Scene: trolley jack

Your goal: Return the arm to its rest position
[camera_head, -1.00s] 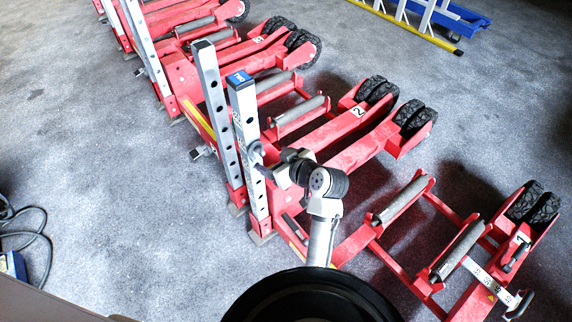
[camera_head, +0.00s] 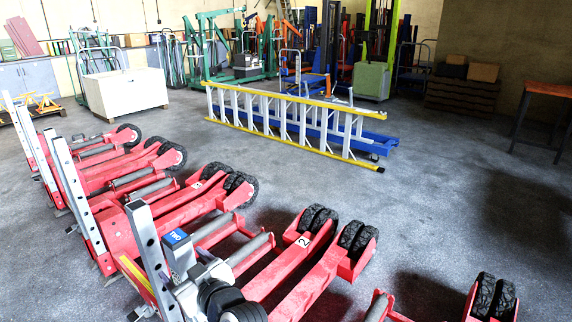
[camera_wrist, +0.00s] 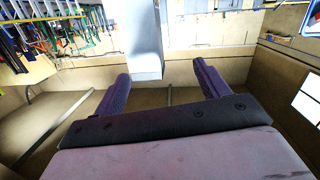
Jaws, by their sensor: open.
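My gripper (camera_wrist: 160,72) shows in the wrist view with its two dark fingers spread apart and nothing held between them. A pale square post (camera_wrist: 145,42) stands beyond the fingers, and I cannot tell how far off it is. In the head view my arm (camera_head: 215,290) is at the bottom edge, in front of a red trolley jack with a blue-topped upright (camera_head: 177,250).
Several red wheeled trolley jacks (camera_head: 190,207) stand in a row from lower right to upper left. A yellow-railed ladder (camera_head: 290,118) lies by a blue trolley behind them. A white crate (camera_head: 124,92) stands further back. Grey floor (camera_head: 430,200) is clear at the right.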

